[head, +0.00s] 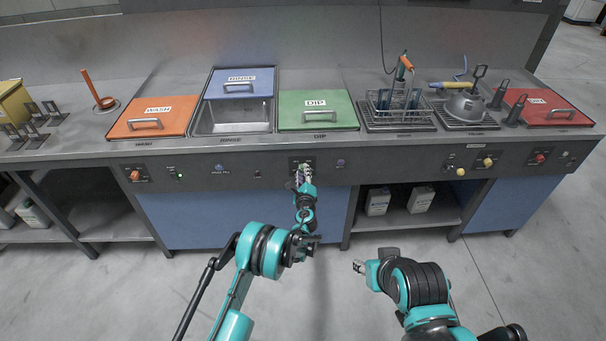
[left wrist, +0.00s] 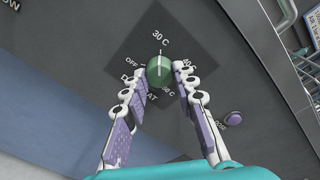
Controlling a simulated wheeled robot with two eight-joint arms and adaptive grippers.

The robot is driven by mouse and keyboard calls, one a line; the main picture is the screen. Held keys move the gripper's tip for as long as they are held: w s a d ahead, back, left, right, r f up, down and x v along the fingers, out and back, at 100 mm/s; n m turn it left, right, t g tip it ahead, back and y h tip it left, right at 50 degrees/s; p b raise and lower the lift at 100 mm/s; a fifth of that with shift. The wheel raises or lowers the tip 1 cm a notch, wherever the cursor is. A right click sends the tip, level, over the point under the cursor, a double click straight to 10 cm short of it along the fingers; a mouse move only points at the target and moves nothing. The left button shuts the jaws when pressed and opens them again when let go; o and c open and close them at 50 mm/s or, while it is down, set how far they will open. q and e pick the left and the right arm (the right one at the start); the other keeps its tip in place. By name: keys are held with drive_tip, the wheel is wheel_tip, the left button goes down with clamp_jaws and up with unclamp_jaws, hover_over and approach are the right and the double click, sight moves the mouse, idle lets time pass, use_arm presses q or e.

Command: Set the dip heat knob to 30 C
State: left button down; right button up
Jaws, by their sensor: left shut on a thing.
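The green dip heat knob (left wrist: 160,70) sits on a dark dial plate (left wrist: 136,48) on the counter's front panel. Its white line stands upright in the left wrist view and points toward the 30 C mark (left wrist: 161,37). OFF is printed to its left, and 40 C and 50 C to its right. My left gripper (left wrist: 161,74) has its two fingers on either side of the knob, shut on it. In the head view the left gripper (head: 302,174) reaches the panel below the green DIP lid (head: 318,105) and hides the knob. My right gripper (head: 359,266) is small, low and away from the counter; its jaws are unclear.
A purple button (left wrist: 234,117) is on the panel to the right of the dial. An orange WASH lid (head: 153,115), a blue RINSE lid (head: 240,83) and wire racks (head: 398,118) line the counter. Open floor lies in front.

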use_arm(q)
drive_tip(key=shift+m, duration=0.3)
drive_tip(key=c, duration=1.2)
unclamp_jaws()
drive_tip(key=s, duration=0.8)
drive_tip(key=s+r, duration=0.1)
drive_tip(key=s, duration=0.3)
